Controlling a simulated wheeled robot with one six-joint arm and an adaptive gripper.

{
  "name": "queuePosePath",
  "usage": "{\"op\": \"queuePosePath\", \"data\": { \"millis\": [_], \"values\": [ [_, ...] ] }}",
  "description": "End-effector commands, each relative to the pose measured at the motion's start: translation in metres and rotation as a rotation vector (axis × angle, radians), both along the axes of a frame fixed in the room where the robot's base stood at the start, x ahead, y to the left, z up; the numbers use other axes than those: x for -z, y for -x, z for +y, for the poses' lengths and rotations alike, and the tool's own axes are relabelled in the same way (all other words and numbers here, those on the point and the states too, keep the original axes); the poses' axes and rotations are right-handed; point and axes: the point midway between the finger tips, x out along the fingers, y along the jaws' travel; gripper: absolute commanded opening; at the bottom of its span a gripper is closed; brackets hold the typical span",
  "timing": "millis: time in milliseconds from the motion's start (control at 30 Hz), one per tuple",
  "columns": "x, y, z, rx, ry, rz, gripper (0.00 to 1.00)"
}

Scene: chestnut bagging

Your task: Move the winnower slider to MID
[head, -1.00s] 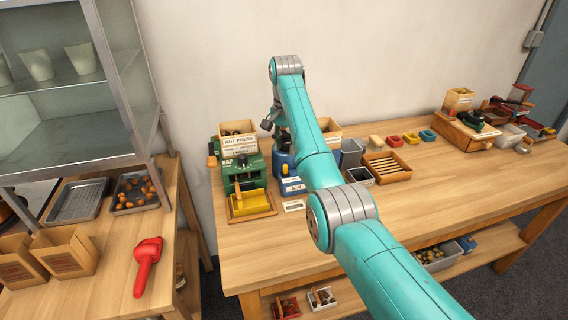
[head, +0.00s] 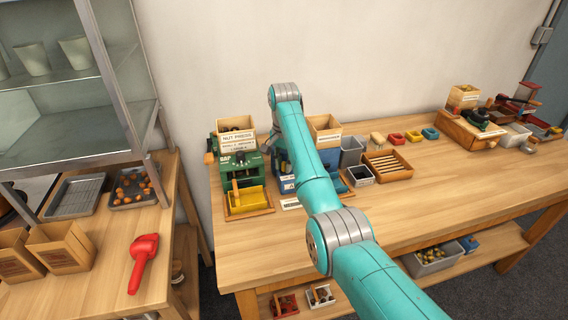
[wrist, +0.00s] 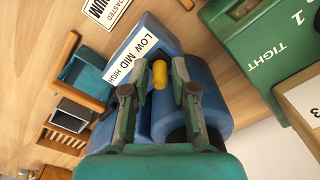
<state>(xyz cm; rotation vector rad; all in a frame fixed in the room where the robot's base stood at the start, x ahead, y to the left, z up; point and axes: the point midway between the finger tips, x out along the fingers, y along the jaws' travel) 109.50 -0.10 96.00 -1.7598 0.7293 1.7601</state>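The blue winnower (head: 285,185) stands on the long wooden bench, partly hidden behind my teal arm in the head view. In the wrist view, the winnower body (wrist: 157,36) carries a white LOW MID HIGH label (wrist: 136,53). Its yellow slider knob (wrist: 160,74) sticks up beside the label, roughly across from MID, though the angle makes the exact setting unclear. My gripper (wrist: 161,80) is at the knob with one finger on either side. The fingers stand apart, and a gap seems to show on both sides of the knob. The head view hides the fingertips.
The green nut press (head: 240,172) with its yellow tray stands close on the left of the winnower. A grey bin (head: 352,152) and a slotted wooden tray (head: 387,164) are on its right. The front of the bench (head: 260,245) is clear. A red scoop (head: 143,262) lies on the left table.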

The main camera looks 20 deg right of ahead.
Motion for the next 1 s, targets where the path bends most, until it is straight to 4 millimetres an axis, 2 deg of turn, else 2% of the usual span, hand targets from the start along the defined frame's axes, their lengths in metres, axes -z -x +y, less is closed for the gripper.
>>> {"op": "queuePosePath", "data": {
  "millis": [33,67,300,533,767,800,900,1000],
  "values": [
    [0.000,0.000,0.000,0.000,0.000,0.000,0.06],
    [0.000,0.000,0.000,0.000,0.000,0.000,0.00],
    [0.000,0.000,-0.001,0.000,0.000,0.000,0.00],
    [0.000,0.000,-0.024,0.002,0.000,0.000,0.00],
    [0.000,0.000,-0.025,0.000,0.000,0.000,0.00],
    [0.000,0.000,-0.025,0.000,0.000,0.000,0.18],
    [0.000,0.000,-0.025,0.000,0.000,0.000,0.41],
    [0.000,0.000,-0.025,0.000,0.000,0.000,0.41]
  ]
}}
